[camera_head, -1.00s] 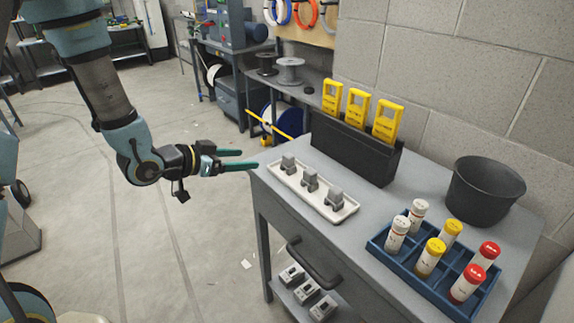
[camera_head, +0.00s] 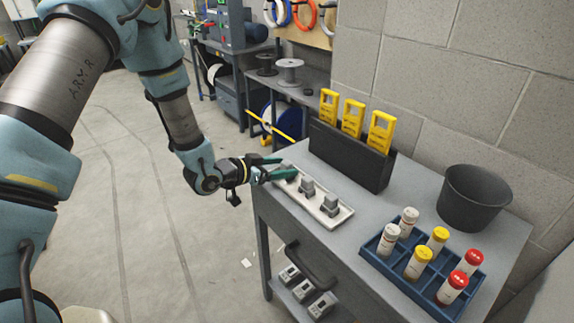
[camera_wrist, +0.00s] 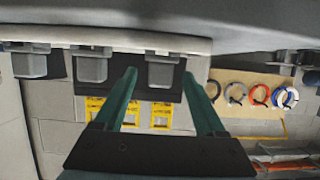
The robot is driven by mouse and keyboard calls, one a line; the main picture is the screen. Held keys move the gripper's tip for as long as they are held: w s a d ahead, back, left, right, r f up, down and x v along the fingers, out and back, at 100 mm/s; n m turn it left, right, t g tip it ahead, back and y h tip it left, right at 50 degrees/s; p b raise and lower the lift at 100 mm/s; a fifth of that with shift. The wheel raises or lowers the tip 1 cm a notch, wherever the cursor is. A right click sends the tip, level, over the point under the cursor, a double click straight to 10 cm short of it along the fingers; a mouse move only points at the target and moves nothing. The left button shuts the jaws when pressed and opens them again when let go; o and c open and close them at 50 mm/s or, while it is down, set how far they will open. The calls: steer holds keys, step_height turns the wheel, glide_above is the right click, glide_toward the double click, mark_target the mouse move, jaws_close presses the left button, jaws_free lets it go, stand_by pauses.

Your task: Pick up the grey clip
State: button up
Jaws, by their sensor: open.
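A white tray (camera_head: 343,216) on the grey cart holds three grey clips. The middle clip (camera_head: 307,188) and the right clip (camera_head: 330,205) stand clear in the head view. The left clip is mostly hidden there by my gripper (camera_head: 287,168), which is open with its green fingers at the tray's left end. In the wrist view, which looks upside down, the clips line the top. The rightmost clip there (camera_wrist: 163,72) appears between my two open fingertips (camera_wrist: 160,73); I cannot tell if they touch it. The other two clips (camera_wrist: 91,67) (camera_wrist: 29,63) lie to the left of my fingers.
A black holder (camera_head: 345,153) with yellow tools stands behind the tray. A blue rack (camera_head: 402,283) with capped tubes and a dark bucket (camera_head: 474,197) stand to the right. Small devices (camera_head: 305,287) sit on the lower shelf. The floor at left is open.

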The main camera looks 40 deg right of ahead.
steer(key=shift+d+f, duration=0.15)
steer(key=shift+d, duration=0.1)
steer(key=shift+c, duration=0.3)
jaws_close()
